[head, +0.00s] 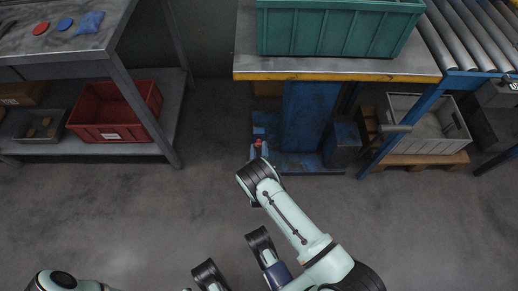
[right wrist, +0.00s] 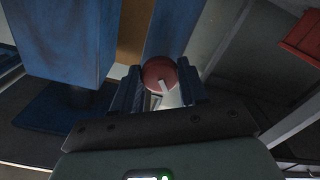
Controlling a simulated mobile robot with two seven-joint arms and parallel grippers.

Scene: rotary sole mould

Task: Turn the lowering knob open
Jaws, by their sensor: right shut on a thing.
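The lowering knob (right wrist: 158,74) is a round red knob with a white pointer mark, seen in the right wrist view. It sits between the two blue fingers of my right gripper (right wrist: 160,88), which is shut on it. In the head view a small bit of red, the knob (head: 258,142), shows just beyond the right gripper (head: 259,150), low at the foot of the blue lift column (head: 303,115). My right wrist hides part of this area. My left gripper is not in view; only a piece of my left arm shows at the lower left.
A teal crate (head: 335,30) stands on the lift's table top (head: 330,68), which overhangs the knob area. A roller conveyor (head: 470,35) is at right. A grey bin (head: 425,125) sits below it. A shelf with a red bin (head: 115,110) stands at left. The floor between is clear.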

